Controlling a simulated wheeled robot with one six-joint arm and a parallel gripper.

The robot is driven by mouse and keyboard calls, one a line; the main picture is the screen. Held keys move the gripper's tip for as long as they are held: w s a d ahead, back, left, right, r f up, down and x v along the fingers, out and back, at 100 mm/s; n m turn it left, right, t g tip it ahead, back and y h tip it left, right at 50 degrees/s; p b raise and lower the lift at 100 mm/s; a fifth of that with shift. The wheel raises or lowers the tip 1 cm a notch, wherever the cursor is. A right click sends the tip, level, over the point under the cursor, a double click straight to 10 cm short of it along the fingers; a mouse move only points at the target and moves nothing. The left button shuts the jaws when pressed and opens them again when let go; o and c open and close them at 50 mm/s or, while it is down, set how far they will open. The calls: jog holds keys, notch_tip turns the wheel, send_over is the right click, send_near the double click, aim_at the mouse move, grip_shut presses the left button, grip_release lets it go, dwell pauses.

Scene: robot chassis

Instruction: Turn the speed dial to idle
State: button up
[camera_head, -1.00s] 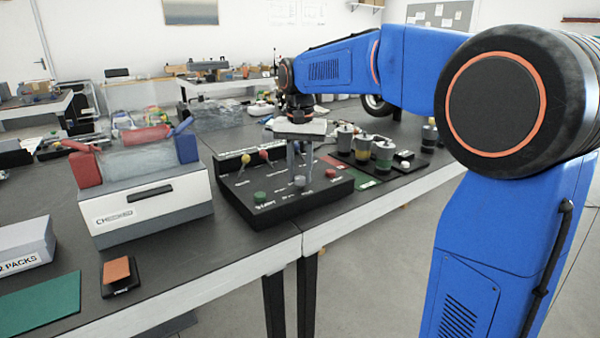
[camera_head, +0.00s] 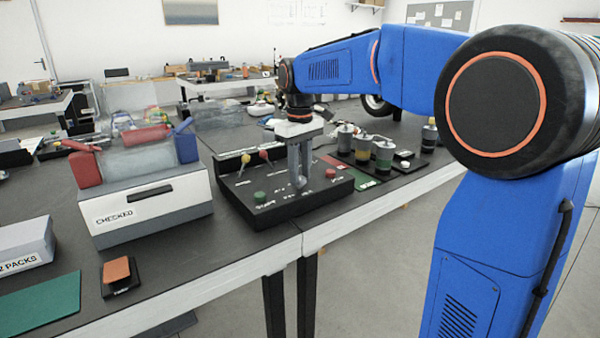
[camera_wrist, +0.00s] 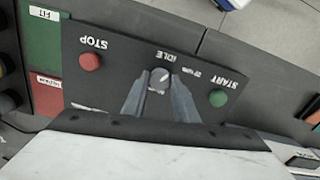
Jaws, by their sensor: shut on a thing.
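The black control panel (camera_head: 283,209) lies on the bench in the head view. My gripper (camera_head: 299,184) points down onto its middle. In the wrist view, the small grey speed dial (camera_wrist: 160,76) sits between my fingertips, which close on it from both sides. The IDLE label (camera_wrist: 166,57) is just beyond the dial. A pale mark shows on the dial top, pointing roughly toward that label; its exact angle is too small to tell. The dial is mostly hidden by my fingers in the head view.
The green START button (camera_wrist: 218,98) and red STOP button (camera_wrist: 90,61) flank the dial. A white CHECKED box (camera_head: 150,208) is left; several canisters stand right.

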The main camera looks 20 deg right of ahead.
aim_at(300, 177)
jog(key=n, duration=0.5)
jog(key=shift+n, duration=0.4)
dwell(0.4)
jog(key=o, duration=1.1)
jog(key=shift+c, duration=0.2)
jog(key=shift+r, duration=0.1)
notch_tip(300, 177, up, 17)
jog(key=shift+r, duration=0.15)
